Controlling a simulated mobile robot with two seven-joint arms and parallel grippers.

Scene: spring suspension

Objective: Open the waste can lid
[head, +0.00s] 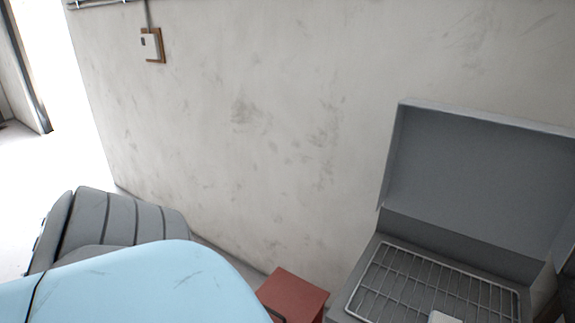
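A red box-like object (294,292) stands at the bottom middle, against the foot of the wall. Its top looks flat and closed, and its lower part is cut off by the picture edge. A dark bar shows at its front left. It may be the waste can, but I cannot tell for sure. No other waste can shows in the head view. Neither of my grippers is in view.
A light-blue curved panel (160,285) fills the bottom left. A grey ribbed seat (125,220) is behind it. A switch (151,45) hangs on the wall.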

